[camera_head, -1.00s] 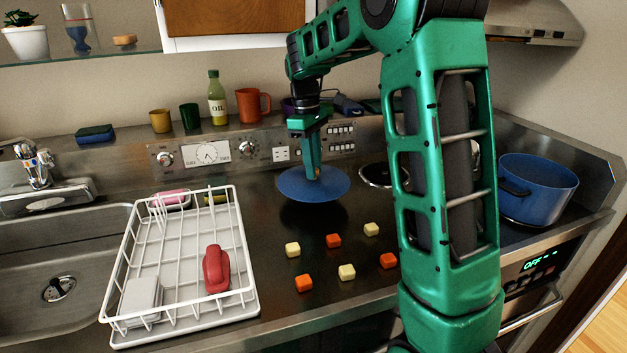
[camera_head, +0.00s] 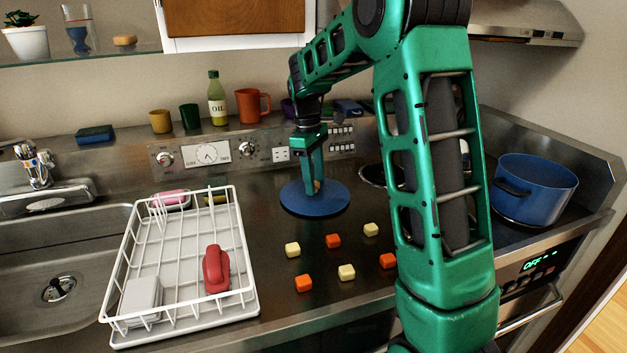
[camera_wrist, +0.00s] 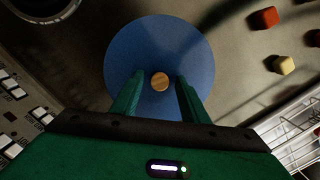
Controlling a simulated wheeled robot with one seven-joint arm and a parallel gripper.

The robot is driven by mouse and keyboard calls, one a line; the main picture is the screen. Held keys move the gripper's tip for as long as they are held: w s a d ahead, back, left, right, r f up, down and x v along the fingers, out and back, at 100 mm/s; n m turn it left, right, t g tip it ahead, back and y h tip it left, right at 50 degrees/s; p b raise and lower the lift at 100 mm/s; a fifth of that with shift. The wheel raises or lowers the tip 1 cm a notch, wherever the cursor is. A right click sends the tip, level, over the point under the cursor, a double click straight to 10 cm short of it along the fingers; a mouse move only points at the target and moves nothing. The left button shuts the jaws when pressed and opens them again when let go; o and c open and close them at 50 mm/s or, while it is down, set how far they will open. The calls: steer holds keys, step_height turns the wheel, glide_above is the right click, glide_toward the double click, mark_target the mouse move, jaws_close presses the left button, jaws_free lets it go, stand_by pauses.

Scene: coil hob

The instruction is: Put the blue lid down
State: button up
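The blue lid (camera_head: 300,203) is a round disc lying flat on the steel counter, below the control panel. In the wrist view the lid (camera_wrist: 160,40) fills the middle, with its wooden knob (camera_wrist: 160,81) at the centre. My gripper (camera_head: 316,187) points down over the lid. In the wrist view its two fingers stand apart on either side of the knob, with a gap on each side, so it is open. The blue pot (camera_head: 536,195) stands uncovered at the right.
Several yellow and orange cubes (camera_head: 333,241) lie in front of the lid. A white dish rack (camera_head: 190,262) stands to the left, beside the sink (camera_head: 60,265). Cups and an oil bottle (camera_head: 216,100) line the back ledge. A dark hob coil (camera_head: 372,174) lies right of the lid.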

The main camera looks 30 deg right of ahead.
steer(key=shift+w+a+r, duration=0.1)
steer(key=shift+w+r, duration=0.05)
steer(key=shift+r, duration=1.15)
steer(key=shift+w+a+r, duration=0.1)
steer(key=shift+r, duration=1.15)
steer(key=shift+w+a+r, duration=0.1)
steer(key=shift+w+r, duration=0.05)
steer(key=shift+r, duration=1.15)
steer(key=shift+s, duration=0.1)
steer(key=s+a+r+m+g+y, duration=0.1)
steer(key=s+m, duration=0.2)
steer(key=s, duration=0.6)
steer(key=s+a+m+g, duration=0.1)
steer(key=s+a+m, duration=0.1)
steer(key=s, duration=0.7)
steer(key=s+d+f+m+t, duration=0.1)
steer(key=s+f+m, duration=0.1)
steer(key=s, duration=0.4)
steer(key=s+d+f+m+t, duration=0.1)
steer(key=s+d+f+m, duration=0.1)
steer(key=s, duration=0.4)
steer(key=s+d+f+m+t, duration=0.1)
steer(key=s+d+f+m, duration=0.1)
steer(key=s+f+m, duration=0.2)
steer(key=shift+s+f, duration=0.1)
steer(key=shift+s, duration=1.35)
